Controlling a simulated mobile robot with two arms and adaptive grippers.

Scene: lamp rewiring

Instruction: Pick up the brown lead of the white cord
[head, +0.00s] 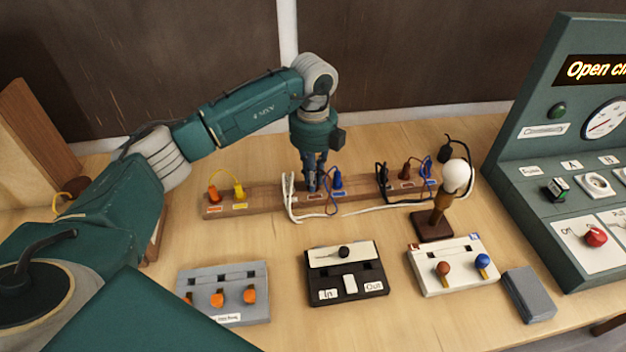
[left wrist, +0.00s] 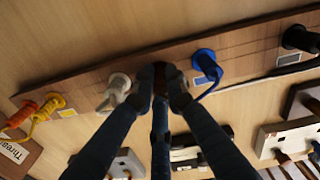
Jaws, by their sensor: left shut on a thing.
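My left gripper (head: 314,185) reaches down to the long wooden rack (head: 264,199) in the head view. In the left wrist view its fingertips (left wrist: 160,92) are shut on the brown lead (left wrist: 160,70), which is largely hidden between them. The lead is at the rack, and I cannot tell whether it is clear of its seat. A white lead (left wrist: 118,86) stands just left of the fingers and a blue lead (left wrist: 205,62) just right. The white cord (head: 375,209) loops at the rack's front and runs right. My right gripper is not in view.
Orange (head: 213,193) and yellow (head: 239,190) leads stand at the rack's left; black (head: 383,172) and brown (head: 406,170) ones at its right. A lamp (head: 457,176), several terminal blocks including a black switch box (head: 346,272), and a green test panel (head: 545,150) surround it.

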